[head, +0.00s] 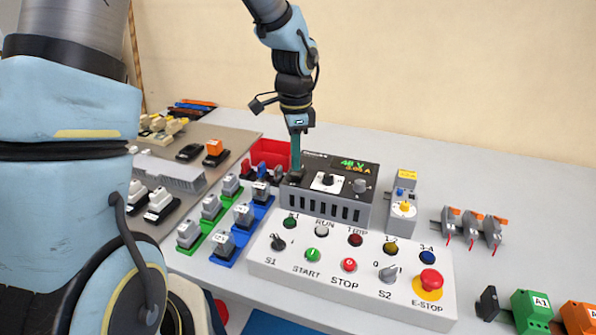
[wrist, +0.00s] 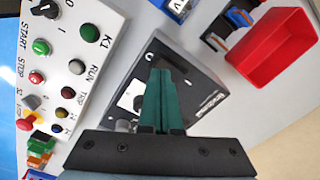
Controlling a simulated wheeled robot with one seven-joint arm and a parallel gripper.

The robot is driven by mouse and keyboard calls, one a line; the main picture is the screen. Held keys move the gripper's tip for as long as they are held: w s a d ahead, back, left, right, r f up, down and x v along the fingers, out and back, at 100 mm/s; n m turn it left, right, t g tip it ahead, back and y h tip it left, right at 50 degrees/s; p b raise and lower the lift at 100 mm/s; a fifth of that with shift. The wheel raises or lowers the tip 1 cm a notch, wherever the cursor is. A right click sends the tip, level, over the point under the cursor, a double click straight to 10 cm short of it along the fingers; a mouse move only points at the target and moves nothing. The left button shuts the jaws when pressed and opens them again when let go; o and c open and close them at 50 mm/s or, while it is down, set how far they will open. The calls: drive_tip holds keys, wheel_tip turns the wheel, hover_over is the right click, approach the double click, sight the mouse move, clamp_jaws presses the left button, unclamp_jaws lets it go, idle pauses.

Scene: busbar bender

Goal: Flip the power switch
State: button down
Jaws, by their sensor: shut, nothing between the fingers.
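The power supply (head: 335,205) is a dark box with a grey vented front. Its lit display (head: 354,166) shows about 48 V, with small digits below that are hard to read. A white panel with a black knob (head: 327,180) and a grey knob (head: 361,186) are on its top. My gripper (head: 296,170) has its teal fingers together and empty, pointing down at the left end of the box top. In the wrist view the shut fingers (wrist: 161,75) lie over the power supply (wrist: 203,96).
A white control box (head: 350,281) with buttons, lamps and a red E-stop (head: 429,282) stands in front. A red bin (head: 266,154) is behind on the left. Green and blue rails with grey modules are at left. A small grey device (head: 402,207) stands right.

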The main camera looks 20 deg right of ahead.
sight(295, 174)
drive_tip(key=shift+f+b, duration=0.5)
drive_tip(key=shift+f, duration=0.45)
idle(0.4)
wheel_tip(295, 174, up, 7)
drive_tip(key=p, duration=0.6)
drive_tip(key=shift+r+p, duration=0.1)
drive_tip(key=shift+p, duration=0.2)
drive_tip(key=s+a+r+n, duration=0.2)
drive_tip(key=a+n, duration=0.7)
drive_tip(key=a, duration=0.5)
drive_tip(key=s+a+r+n+t, duration=0.1)
drive_tip(key=a+r+n, duration=0.1)
drive_tip(key=a+n, duration=0.8)
drive_tip(key=a, duration=0.3)
drive_tip(key=shift+s+a+t, duration=0.3)
drive_tip(key=shift+s+a, duration=0.05)
drive_tip(key=shift+s, duration=0.05)
drive_tip(key=c, duration=1.6)
unclamp_jaws()
